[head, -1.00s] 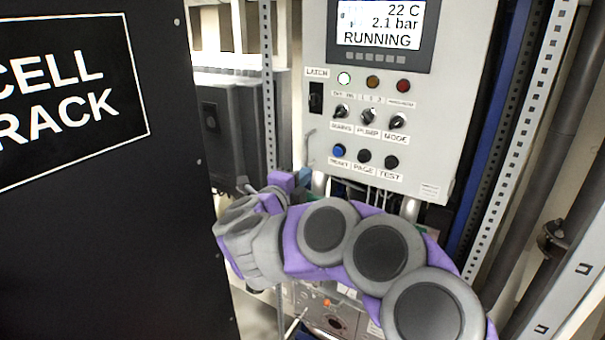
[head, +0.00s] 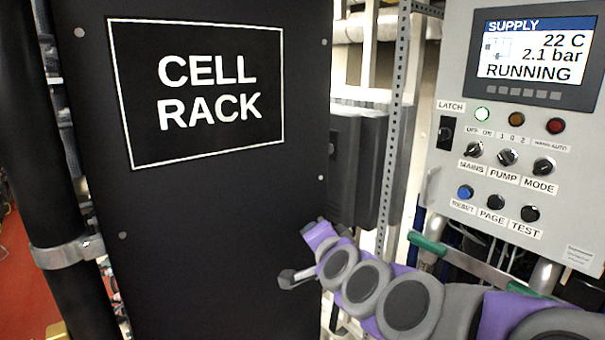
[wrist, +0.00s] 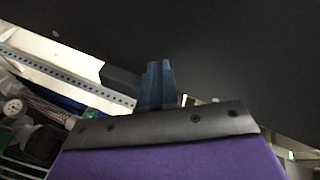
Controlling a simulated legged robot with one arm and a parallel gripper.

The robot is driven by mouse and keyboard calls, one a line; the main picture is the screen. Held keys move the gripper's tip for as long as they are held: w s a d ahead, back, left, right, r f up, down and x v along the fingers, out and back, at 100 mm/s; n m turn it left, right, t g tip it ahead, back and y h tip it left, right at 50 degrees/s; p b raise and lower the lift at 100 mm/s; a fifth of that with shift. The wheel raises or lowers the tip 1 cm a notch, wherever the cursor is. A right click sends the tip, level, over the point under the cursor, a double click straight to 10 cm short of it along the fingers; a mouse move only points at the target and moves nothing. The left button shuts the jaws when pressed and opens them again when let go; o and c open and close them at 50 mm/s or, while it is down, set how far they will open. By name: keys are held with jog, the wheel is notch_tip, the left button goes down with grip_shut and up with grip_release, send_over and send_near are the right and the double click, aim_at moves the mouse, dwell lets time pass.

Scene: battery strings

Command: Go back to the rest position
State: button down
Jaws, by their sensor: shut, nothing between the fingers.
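My arm, in grey and purple links, stretches in from the lower right of the head view, with its far end in front of the right part of the black cell rack panel (head: 225,215). In the wrist view my gripper (wrist: 158,66) shows two blue fingers side by side, shut and empty. Dark panel surface fills much of the picture beyond the fingers. The gripper's fingertips are hard to make out in the head view.
A grey control panel (head: 459,207) with a lit screen (head: 533,50) reading RUNNING stands at the right. A perforated upright (head: 394,130) and grey boxes (head: 350,165) stand between it and the rack. A black pipe (head: 50,190) stands at the left. A gauge (wrist: 13,107) shows in the wrist view.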

jog(key=s+d+f+n+g+b, duration=0.2)
jog(key=s+f+n+g, duration=0.25)
jog(key=s+f, duration=0.6)
jog(key=s+d+f+n+g+b, duration=0.2)
jog(key=s+f+n+g, duration=0.3)
jog(key=s+f, duration=0.55)
jog(key=s+d+f+g+h, duration=0.1)
jog(key=s+d+f+g, duration=0.1)
jog(key=s, duration=0.4)
jog(key=s+d+f+g+h+b, duration=0.1)
jog(key=s+d+f+g, duration=0.1)
jog(key=s, duration=0.4)
jog(key=s+d+f+g+h+b, duration=0.1)
jog(key=s+d+f+g+h, duration=0.1)
jog(key=s+d, duration=0.3)
jog(key=shift+s+g, duration=0.65)
jog(key=shift+s, duration=0.25)
jog(key=shift+a+m, duration=0.25)
jog(key=shift+d, duration=0.15)
